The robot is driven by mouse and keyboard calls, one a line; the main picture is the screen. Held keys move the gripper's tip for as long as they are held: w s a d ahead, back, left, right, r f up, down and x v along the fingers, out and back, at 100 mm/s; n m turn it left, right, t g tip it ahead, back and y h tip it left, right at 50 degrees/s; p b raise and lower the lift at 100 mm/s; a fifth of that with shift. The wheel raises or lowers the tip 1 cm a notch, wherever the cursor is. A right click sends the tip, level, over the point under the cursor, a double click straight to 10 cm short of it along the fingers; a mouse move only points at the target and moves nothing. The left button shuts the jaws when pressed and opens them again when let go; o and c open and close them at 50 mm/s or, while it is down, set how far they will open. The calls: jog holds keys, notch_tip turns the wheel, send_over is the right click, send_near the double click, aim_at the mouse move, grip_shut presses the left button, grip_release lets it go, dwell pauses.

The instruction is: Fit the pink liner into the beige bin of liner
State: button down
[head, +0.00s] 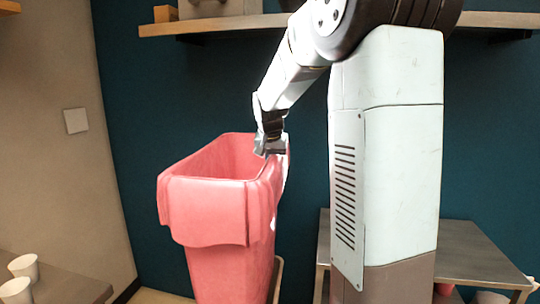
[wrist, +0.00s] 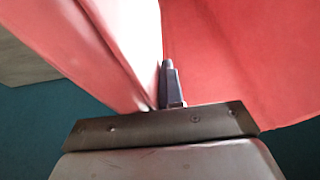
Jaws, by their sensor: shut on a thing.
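The pink liner (head: 210,215) hangs upright at the centre-left of the head view, with an open top and a folded cuff around its rim. My gripper (head: 268,148) is at its right rim, shut on the pink edge. In the wrist view, pink liner cloth (wrist: 240,60) spreads on both sides of a dark finger (wrist: 169,85), with a bright pale strip between. Only small pale patches show at the liner's right side; I cannot tell whether they are the beige bin. The liner's lower end is cut off by the frame.
A wooden shelf (head: 215,25) runs along the dark teal wall above. White cups (head: 22,268) stand on a table (head: 62,285) at lower left. A metal-topped table (head: 480,250) stands at the right, behind my column.

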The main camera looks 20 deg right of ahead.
notch_tip(320, 180, down, 51)
jog(key=shift+r, duration=0.2)
dwell(2.5)
jog(key=c, duration=1.2)
grip_release()
jog(key=shift+r, duration=0.1)
jog(key=v, duration=1.3)
jog(key=shift+s+r, duration=0.15)
jog(key=shift+r, duration=0.1)
